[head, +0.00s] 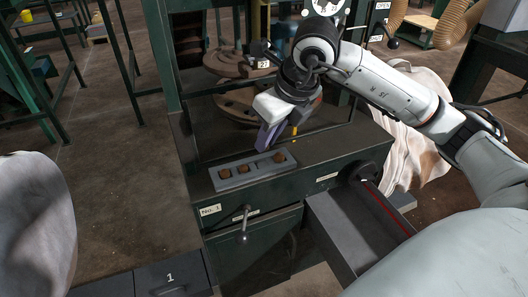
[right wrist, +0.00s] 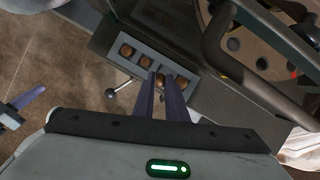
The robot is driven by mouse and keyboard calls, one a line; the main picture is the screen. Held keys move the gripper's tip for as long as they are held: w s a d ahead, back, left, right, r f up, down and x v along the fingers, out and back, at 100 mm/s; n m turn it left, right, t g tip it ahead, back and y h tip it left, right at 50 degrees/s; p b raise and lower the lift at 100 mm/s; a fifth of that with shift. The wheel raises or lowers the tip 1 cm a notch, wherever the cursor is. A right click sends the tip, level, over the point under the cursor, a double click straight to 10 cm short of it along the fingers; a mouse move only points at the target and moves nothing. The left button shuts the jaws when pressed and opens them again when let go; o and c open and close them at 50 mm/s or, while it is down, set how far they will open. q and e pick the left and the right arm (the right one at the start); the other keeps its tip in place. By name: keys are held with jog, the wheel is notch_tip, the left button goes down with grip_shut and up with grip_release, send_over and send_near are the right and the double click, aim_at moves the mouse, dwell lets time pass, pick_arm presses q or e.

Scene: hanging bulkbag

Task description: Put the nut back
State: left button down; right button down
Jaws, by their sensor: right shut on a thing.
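A grey tray (head: 238,182) with a row of hollows lies on the machine's dark ledge. Brown nuts (head: 225,171) sit in it: two at the left and one (head: 279,157) at the right end, with a dark empty-looking hollow between them. My right gripper (head: 268,142) is above the tray, its purple fingers pointing down. In the right wrist view its fingers (right wrist: 170,80) are shut on a brown nut (right wrist: 161,80), over the gap in the row. The fingers hide this nut in the head view. A purple finger of my left gripper (right wrist: 25,99) shows at the wrist view's left edge.
An open drawer (head: 345,232) juts out at the right below the ledge, under a black handwheel (head: 357,173). A lever (head: 243,222) sticks out at the front. Round plates (head: 238,63) stand behind the ledge.

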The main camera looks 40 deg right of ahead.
jog(key=shift+w+d+r, duration=0.1)
jog(key=shift+w+d, duration=0.1)
jog(key=shift+w, duration=0.75)
jog(key=f, duration=0.3)
jog(key=shift+s, duration=0.25)
jog(key=shift+w+f, duration=0.1)
jog(key=shift+f, duration=2.05)
